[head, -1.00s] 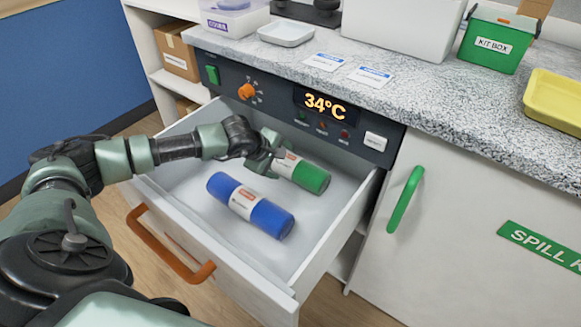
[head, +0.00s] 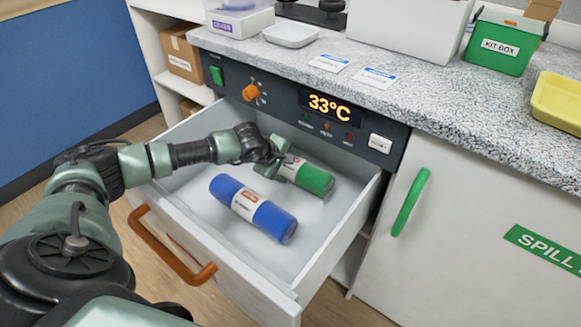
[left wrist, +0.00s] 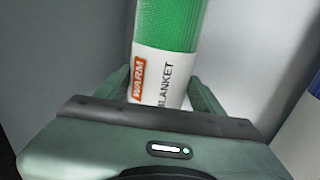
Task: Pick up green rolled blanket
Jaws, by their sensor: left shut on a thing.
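The green rolled blanket (head: 315,180) lies in the open drawer, near its back wall. Its white label reads "WARM BLANKET" in the left wrist view (left wrist: 165,78). My left gripper (head: 281,163) is shut on the blanket around its white label, with a finger on each side of the roll in the left wrist view (left wrist: 160,95). The near end of the roll is hidden by the gripper. I cannot tell whether the blanket touches the drawer floor. My right gripper is not in view.
A blue rolled blanket (head: 254,207) lies in front of the green one in the drawer (head: 210,262). The drawer's side walls and the control panel (head: 300,110) above are close by. A green cabinet handle (head: 410,202) stands out at the right.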

